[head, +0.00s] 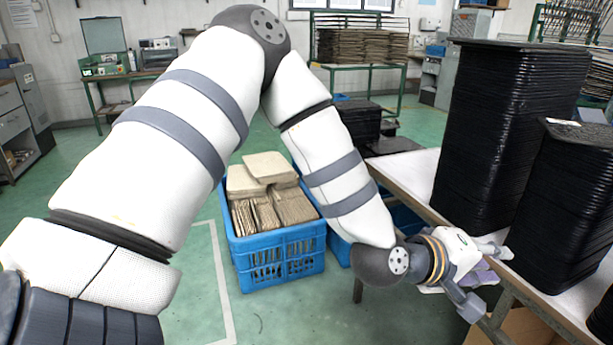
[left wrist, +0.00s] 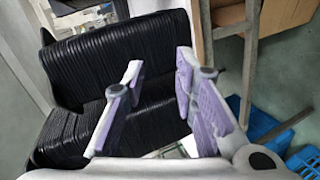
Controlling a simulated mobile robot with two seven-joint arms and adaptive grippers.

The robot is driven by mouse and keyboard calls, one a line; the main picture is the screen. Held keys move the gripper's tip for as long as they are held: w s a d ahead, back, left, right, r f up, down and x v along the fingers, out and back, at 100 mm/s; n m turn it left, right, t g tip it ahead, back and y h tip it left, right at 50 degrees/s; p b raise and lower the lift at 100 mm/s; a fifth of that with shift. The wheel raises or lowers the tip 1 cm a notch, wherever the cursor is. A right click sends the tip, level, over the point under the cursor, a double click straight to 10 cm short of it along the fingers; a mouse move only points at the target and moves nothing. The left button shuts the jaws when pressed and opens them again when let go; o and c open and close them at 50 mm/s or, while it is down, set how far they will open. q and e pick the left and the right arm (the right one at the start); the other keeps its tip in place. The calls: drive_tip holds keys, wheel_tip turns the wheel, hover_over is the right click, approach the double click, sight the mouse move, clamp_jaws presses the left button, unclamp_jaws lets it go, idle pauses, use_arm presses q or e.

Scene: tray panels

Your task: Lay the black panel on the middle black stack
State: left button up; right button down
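My left gripper (head: 482,277) is beside the near edge of the white table, low against the black stacks. In the left wrist view its two purple-padded fingers (left wrist: 160,88) stand apart with nothing between them. A tall black stack (head: 505,130) of panels stands on the table, with a top panel (head: 525,46) that juts out past the sides. A shorter black stack (head: 565,205) stands to its right, with a small white label on top. Part of another black stack (head: 601,322) shows at the right edge. I cannot tell a single loose black panel apart. My right gripper is not in view.
The white table (head: 412,172) has bare surface left of the tall stack. A blue crate (head: 275,245) with tan panels stands on the green floor. A cardboard box (left wrist: 232,45) shows under the table. Racks and benches line the back wall.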

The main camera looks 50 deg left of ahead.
use_arm(q)
drive_tip(key=s+a+f+m+g+y, duration=0.25)
drive_tip(key=s+f+g, duration=0.25)
drive_tip(key=s+f, duration=0.7)
drive_tip(key=s+a+f+m+g+y, duration=0.15)
drive_tip(key=s+f+m+g, duration=0.3)
drive_tip(key=s+f, duration=0.8)
drive_tip(key=s+a+f+m+g, duration=0.1)
drive_tip(key=s+a+m+g, duration=0.1)
drive_tip(key=s, duration=0.5)
drive_tip(key=s+a+f+m+g+y, duration=0.1)
drive_tip(key=s+a, duration=0.3)
drive_tip(key=s, duration=0.4)
drive_tip(key=shift+f+m+g, duration=0.4)
drive_tip(key=shift+f+g, duration=0.4)
drive_tip(key=shift+g, duration=0.05)
drive_tip(key=shift+w+d, duration=0.1)
drive_tip(key=shift+c, duration=0.2)
